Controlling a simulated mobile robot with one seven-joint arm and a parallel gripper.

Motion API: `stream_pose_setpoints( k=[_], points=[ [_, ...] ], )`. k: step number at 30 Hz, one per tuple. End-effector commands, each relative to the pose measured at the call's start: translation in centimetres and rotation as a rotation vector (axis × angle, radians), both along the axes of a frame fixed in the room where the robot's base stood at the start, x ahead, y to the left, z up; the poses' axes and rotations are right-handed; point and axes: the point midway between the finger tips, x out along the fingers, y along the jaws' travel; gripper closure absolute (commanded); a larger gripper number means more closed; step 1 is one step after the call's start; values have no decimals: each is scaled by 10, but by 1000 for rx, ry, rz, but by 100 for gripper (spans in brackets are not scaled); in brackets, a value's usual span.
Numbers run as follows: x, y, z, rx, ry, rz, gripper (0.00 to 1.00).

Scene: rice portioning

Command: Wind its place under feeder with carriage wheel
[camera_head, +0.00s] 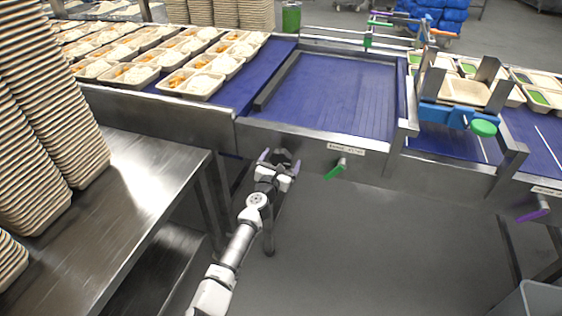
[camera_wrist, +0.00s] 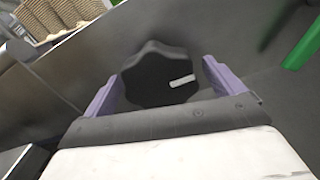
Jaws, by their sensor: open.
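The carriage wheel is a black lobed knob with a white mark (camera_wrist: 172,88), on the steel front of the conveyor frame. In the head view it is a small dark shape (camera_head: 283,156), partly hidden by my gripper. My gripper (camera_head: 279,162) is open. In the wrist view its purple fingers (camera_wrist: 160,72) stand to the left and right of the wheel; I cannot tell whether they touch it. I cannot identify the feeder for certain.
A green lever (camera_head: 337,170) is on the frame right of my gripper, and a purple lever (camera_head: 533,214) is farther right. Filled rice trays (camera_head: 190,84) cover the left belt. A steel table (camera_head: 140,190) with tray stacks (camera_head: 50,110) stands at the left.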

Motion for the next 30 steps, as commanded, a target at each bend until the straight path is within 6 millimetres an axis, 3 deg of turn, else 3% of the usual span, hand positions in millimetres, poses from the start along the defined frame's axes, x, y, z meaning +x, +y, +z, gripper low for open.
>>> stream_pose_setpoints(
  k=[7,17,30],
  points=[
    [0,0,0,0,0,0,6],
    [0,0,0,0,0,1,50],
    [0,0,1,-92,31,1,51]
  ],
)
